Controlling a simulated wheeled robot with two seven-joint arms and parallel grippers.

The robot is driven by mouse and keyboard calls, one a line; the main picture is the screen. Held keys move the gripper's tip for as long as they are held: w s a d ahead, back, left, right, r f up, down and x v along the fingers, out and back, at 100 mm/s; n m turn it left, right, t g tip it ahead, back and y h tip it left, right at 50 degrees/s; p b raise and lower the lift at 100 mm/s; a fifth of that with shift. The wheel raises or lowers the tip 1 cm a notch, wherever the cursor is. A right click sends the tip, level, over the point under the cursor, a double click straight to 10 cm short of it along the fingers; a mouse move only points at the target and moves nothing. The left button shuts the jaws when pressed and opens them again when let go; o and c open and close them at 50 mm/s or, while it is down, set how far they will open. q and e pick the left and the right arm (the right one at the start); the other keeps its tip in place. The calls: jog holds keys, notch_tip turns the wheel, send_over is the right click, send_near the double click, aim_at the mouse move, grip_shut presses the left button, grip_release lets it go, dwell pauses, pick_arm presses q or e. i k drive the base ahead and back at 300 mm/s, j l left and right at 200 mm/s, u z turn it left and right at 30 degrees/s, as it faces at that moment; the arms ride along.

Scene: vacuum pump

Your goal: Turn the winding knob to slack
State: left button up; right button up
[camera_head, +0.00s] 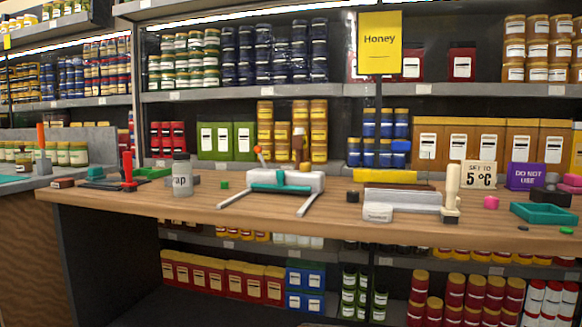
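A white device (308,181) with a teal strip (270,186) across its front lies at the middle of the wooden table. Two pale rods stretch from it toward the front edge. A thin lever with an orange tip (258,150) and a brown upright knob-like part (298,150) rise at its back. To its right is a low grey and white device (402,198) with a cream upright handle (452,182) at its right end. I cannot tell which part is the winding knob, or whether it is slack. Neither of my grippers is in view.
A grey-lidded jar (182,178) and a red upright handle (128,168) stand on the left. A "5°C" sign (479,175), a purple "DO NOT USE" sign (526,177) and a teal tray (543,213) are on the right. Stocked shelves stand behind and below the table (240,207).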

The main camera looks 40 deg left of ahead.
aim_at(304, 166)
jog(key=i+j+u, duration=0.15)
jog(key=j, duration=0.25)
jog(key=i+j+u, duration=0.15)
jog(key=j, duration=0.25)
jog(key=i+j+u, duration=0.1)
jog(key=i+j, duration=0.15)
jog(key=j, duration=0.15)
